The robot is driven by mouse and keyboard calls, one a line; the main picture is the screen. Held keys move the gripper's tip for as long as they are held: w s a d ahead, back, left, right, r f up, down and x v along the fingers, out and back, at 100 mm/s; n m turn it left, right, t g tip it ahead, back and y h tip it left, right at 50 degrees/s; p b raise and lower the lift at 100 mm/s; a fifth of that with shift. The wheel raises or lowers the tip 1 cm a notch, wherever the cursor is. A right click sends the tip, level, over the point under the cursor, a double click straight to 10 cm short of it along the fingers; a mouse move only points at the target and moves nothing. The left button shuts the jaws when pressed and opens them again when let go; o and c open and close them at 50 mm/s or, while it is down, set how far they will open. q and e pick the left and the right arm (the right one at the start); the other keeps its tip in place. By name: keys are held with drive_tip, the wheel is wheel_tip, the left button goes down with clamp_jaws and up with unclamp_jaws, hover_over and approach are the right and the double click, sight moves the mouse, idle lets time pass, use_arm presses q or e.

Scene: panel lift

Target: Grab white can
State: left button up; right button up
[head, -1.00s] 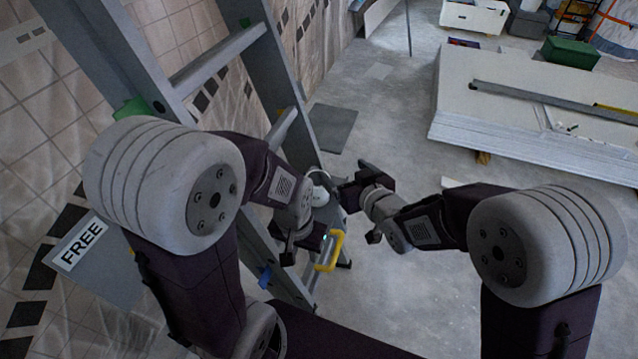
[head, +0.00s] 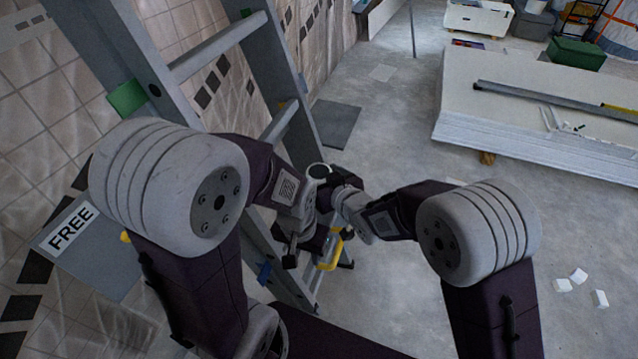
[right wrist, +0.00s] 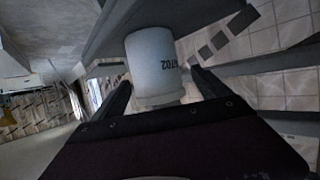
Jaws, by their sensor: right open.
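The white can (right wrist: 152,58) with dark lettering stands out in the right wrist view, between the two fingers of my right gripper (right wrist: 162,95). The fingers are open, one on each side of it, and I cannot tell whether either touches it. In the head view the can (head: 320,170) shows only as a small round top beside the ladder, mostly hidden by my right gripper (head: 328,182). My left gripper (head: 308,248) is below it, near a yellow handle (head: 330,252); its jaw opening is unclear.
A grey ladder (head: 155,75) leans along the tiled wall on the left, close to both grippers. A stack of white panels (head: 540,100) lies at the right with a metal bar on top. Small white blocks (head: 578,276) lie on the floor at lower right. The floor between is clear.

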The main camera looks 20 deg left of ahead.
sight(314, 165)
drive_tip(key=x, duration=0.3)
drive_tip(key=shift+w+f, duration=0.15)
drive_tip(key=shift+f, duration=0.1)
drive_tip(key=shift+r, duration=0.1)
drive_tip(key=c, duration=1.7)
drive_tip(key=shift+r+p, duration=0.65)
drive_tip(key=shift+r, duration=1.55)
drive_tip(key=shift+w+d+r+p, duration=0.65)
drive_tip(key=shift+w+d+r, duration=0.35)
drive_tip(key=shift+d, duration=0.75)
drive_tip(key=shift+w+d+r+p, duration=0.65)
drive_tip(key=shift+d+r, duration=0.6)
drive_tip(key=shift+d, duration=0.5)
drive_tip(key=shift+w+d+r+p, duration=0.6)
drive_tip(key=shift+w+d+r, duration=0.4)
drive_tip(key=shift+d, duration=0.75)
